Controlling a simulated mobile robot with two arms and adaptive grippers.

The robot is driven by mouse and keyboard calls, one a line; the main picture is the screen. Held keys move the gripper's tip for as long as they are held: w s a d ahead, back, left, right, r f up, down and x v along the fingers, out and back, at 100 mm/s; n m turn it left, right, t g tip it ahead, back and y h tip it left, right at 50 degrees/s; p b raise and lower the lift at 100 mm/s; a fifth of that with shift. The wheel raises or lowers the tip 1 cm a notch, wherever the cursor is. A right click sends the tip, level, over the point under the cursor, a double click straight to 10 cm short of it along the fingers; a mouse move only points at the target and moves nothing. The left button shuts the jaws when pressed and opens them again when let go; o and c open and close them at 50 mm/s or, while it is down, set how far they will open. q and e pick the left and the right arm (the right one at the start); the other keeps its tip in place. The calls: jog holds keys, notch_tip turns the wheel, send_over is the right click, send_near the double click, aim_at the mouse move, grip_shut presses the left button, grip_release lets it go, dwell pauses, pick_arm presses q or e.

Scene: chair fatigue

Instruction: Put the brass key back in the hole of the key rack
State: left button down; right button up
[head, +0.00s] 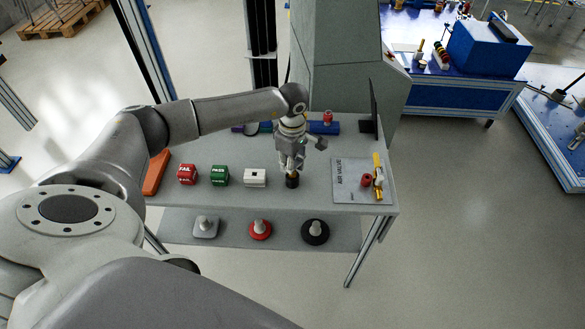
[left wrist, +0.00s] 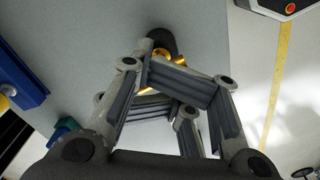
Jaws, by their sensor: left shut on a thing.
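My left gripper (head: 291,167) points down over the grey table, right of a white block with a dark hole (head: 254,178). In the left wrist view its fingers (left wrist: 172,72) are closed around a brass-coloured piece, which I take for the brass key (left wrist: 163,56). Only a small part of it shows between the fingertips. A dark rounded piece (left wrist: 162,40) lies just beyond the fingertips; it shows as a black cylinder (head: 292,182) under the gripper in the head view. I cannot tell whether the key touches it. I cannot tell for sure which thing is the key rack.
Red (head: 187,175) and green (head: 220,176) blocks stand left of the white block. A grey board (head: 347,181) with a valve (head: 378,178) lies at the right. A blue box (head: 323,128) stands behind. The lower shelf (head: 280,233) holds several knobbed discs.

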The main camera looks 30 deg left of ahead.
pick_arm(q)
jog(key=shift+r+p, duration=0.9)
jog(key=shift+r, duration=1)
jog(key=shift+r, duration=0.1)
jog(key=shift+r+p, duration=1.1)
jog(key=shift+r, duration=0.85)
jog(key=c, duration=0.7)
grip_release()
